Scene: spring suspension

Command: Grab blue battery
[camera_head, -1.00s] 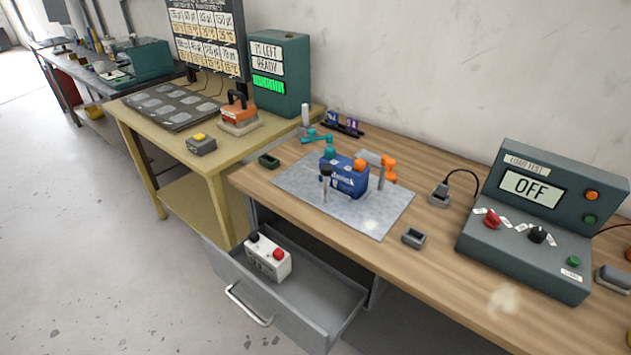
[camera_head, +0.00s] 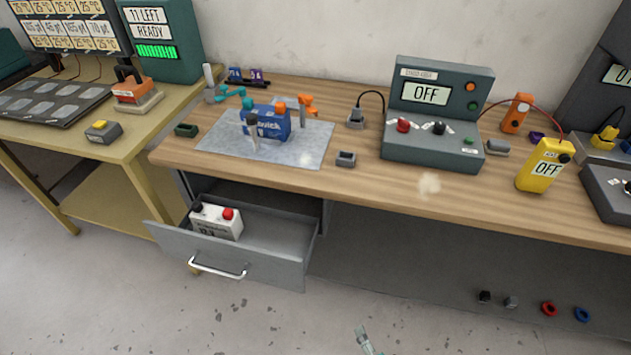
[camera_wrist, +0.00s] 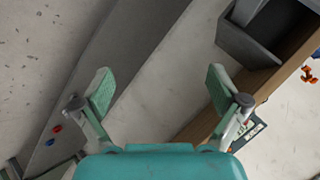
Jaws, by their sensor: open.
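The blue battery (camera_head: 275,124) stands on a grey mat (camera_head: 215,142) on the wooden bench. Orange and teal terminal clamps are at its top, and a dark-topped upright post stands in front of it. My gripper (camera_wrist: 160,92) is open and empty in the wrist view, with its two teal fingers spread over bare floor. A small part of my arm shows at the bottom edge of the head view, well in front of and below the bench. The battery cannot be made out in the wrist view.
An open drawer (camera_head: 285,262) juts from the bench and holds a white battery (camera_head: 215,224) with red and black terminals. A load tester (camera_head: 432,115) reading OFF and a yellow meter (camera_head: 543,165) stand to the right.

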